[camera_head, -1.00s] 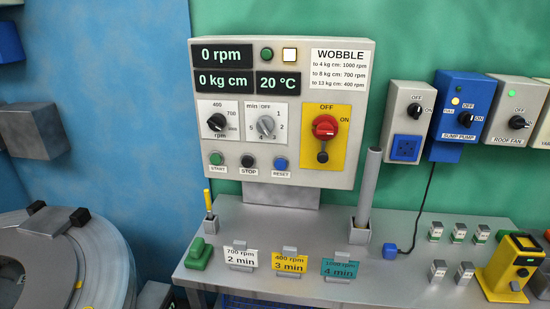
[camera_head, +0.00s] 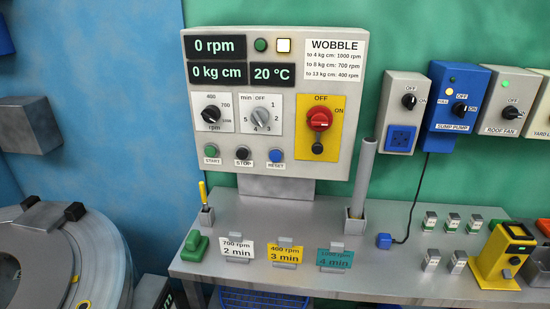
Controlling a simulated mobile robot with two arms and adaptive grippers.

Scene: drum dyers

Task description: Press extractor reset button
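The extractor control panel (camera_head: 232,110) is a light grey box on the wall above the bench. Its blue RESET button (camera_head: 276,155) sits at the right end of the lower button row. The green START button (camera_head: 211,151) and black STOP button (camera_head: 243,153) are to its left. The displays read 0 rpm, 0 kg cm and 20 °C. Neither of my grippers shows in the head view, and nothing covers the button.
A metal bench (camera_head: 280,215) below the panel holds time cards, a grey upright tube (camera_head: 361,175), a green object (camera_head: 195,247) and a yellow device (camera_head: 498,260). A round metal drum (camera_head: 95,270) stands at the lower left. A blue sump pump box (camera_head: 452,105) hangs at right.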

